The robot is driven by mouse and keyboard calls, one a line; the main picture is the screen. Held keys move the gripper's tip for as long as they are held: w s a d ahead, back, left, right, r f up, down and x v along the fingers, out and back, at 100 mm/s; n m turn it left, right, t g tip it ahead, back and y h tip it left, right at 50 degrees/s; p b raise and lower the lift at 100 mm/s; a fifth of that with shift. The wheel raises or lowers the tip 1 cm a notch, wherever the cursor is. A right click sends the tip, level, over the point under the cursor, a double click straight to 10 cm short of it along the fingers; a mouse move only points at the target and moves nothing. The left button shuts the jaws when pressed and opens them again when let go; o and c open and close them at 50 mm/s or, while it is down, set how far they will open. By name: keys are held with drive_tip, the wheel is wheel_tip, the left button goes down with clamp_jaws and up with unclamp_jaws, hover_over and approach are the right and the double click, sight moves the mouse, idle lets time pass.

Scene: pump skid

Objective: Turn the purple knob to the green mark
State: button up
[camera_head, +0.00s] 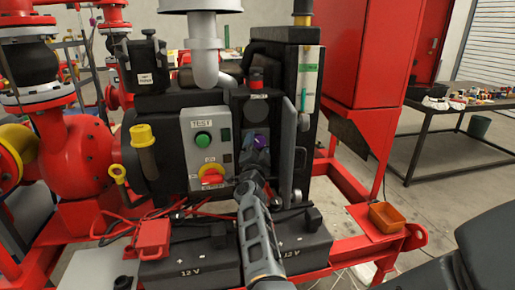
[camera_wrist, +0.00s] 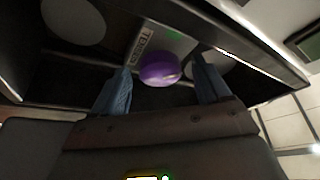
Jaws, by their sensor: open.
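The purple knob (camera_wrist: 160,69) is a round knob on a dark panel, in the middle of the wrist view. It also shows in the head view (camera_head: 261,141), partly hidden by my gripper. My gripper (camera_wrist: 163,72) is open, one blue-grey finger on each side of the knob. I cannot tell whether either finger touches it. In the head view my gripper (camera_head: 255,158) reaches into the open dark box. A pale label (camera_wrist: 146,43) with dark lettering lies just beyond the knob. A faint green patch (camera_wrist: 172,31) shows near it, but I cannot tell whether it is the mark.
The box's open door (camera_head: 289,150) stands close to the right of my gripper. To the left is a grey panel with a green button (camera_head: 203,139) and red rotary switch (camera_head: 212,178). Batteries (camera_head: 190,262) sit below.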

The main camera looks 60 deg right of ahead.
drive_tip(key=c, duration=1)
drive_tip(key=shift+c, duration=0.2)
drive_tip(key=shift+f+n+b, duration=0.15)
drive_tip(key=shift+n+b, duration=0.15)
drive_tip(key=shift+s+f+n+t+b, duration=0.1)
drive_tip(key=shift+f+n+t+b, duration=0.05)
drive_tip(key=shift+n+t+b, duration=0.4)
drive_tip(key=n+b, duration=0.1)
drive_tip(key=n+t+b, duration=0.1)
drive_tip(key=n, duration=0.1)
drive_tip(key=n+t+b, duration=0.1)
drive_tip(key=n, duration=0.1)
drive_tip(key=shift+s+d+f+b, duration=0.15)
drive_tip(key=shift+d+f+b, duration=0.05)
drive_tip(key=shift+f+b, duration=0.15)
drive_tip(key=n+t+b, duration=0.1)
drive_tip(key=n, duration=0.1)
drive_tip(key=n+t+b, duration=0.1)
drive_tip(key=n+b, duration=0.1)
drive_tip(key=shift+s+r+y, duration=0.1)
drive_tip(key=shift+y, duration=0.2)
drive_tip(key=shift+n+b, duration=0.35)
drive_tip(key=shift+b, duration=0.1)
drive_tip(key=shift+r+t+y, duration=0.15)
drive_tip(key=shift+t+y, duration=0.1)
drive_tip(key=shift+y, duration=0.05)
